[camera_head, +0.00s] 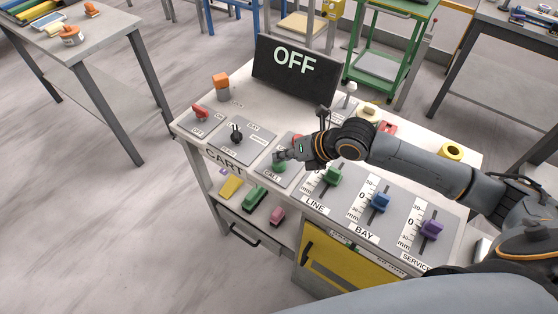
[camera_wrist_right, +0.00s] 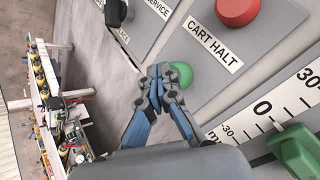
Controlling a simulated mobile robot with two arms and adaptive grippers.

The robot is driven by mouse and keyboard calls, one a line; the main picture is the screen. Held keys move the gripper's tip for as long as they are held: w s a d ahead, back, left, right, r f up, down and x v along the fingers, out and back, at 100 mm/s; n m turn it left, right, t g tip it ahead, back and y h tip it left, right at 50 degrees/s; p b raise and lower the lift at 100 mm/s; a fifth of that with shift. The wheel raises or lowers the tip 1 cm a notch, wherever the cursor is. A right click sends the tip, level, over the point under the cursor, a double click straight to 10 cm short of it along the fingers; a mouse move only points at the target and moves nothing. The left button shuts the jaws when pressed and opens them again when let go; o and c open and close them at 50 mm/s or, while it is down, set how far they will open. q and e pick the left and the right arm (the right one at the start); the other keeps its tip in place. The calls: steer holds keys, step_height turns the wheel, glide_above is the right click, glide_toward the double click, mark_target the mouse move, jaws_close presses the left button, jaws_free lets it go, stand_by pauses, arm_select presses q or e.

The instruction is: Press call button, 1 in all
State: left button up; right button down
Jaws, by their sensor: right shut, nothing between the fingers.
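The green call button (camera_head: 279,167) sits on a grey plate labelled CALL on the console. In the right wrist view the green button (camera_wrist_right: 181,74) shows just beyond my fingertips, partly hidden by them. My right gripper (camera_head: 280,157) is shut and empty, its tips right at the button's far side in the head view. It also shows in the right wrist view (camera_wrist_right: 160,75), with fingers together. I cannot tell whether the tips touch the button. The display (camera_head: 296,70) reads OFF. My left gripper is not in view.
A red CART HALT button (camera_wrist_right: 237,10) is close by on the same plate. A black selector knob (camera_head: 236,135) and red switch (camera_head: 200,112) are to the left. Green (camera_head: 332,175), blue (camera_head: 380,202) and purple (camera_head: 431,229) sliders are to the right, under my arm.

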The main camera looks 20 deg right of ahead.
mark_target(282, 163)
steer(key=shift+f, duration=0.35)
stand_by(0.4)
steer(key=shift+r, duration=0.1)
steer(key=shift+r+p, duration=0.75)
steer(key=shift+r, duration=0.15)
step_height(282, 163, up, 5)
steer(key=p, duration=0.4)
steer(key=shift+r, duration=0.1)
stand_by(0.5)
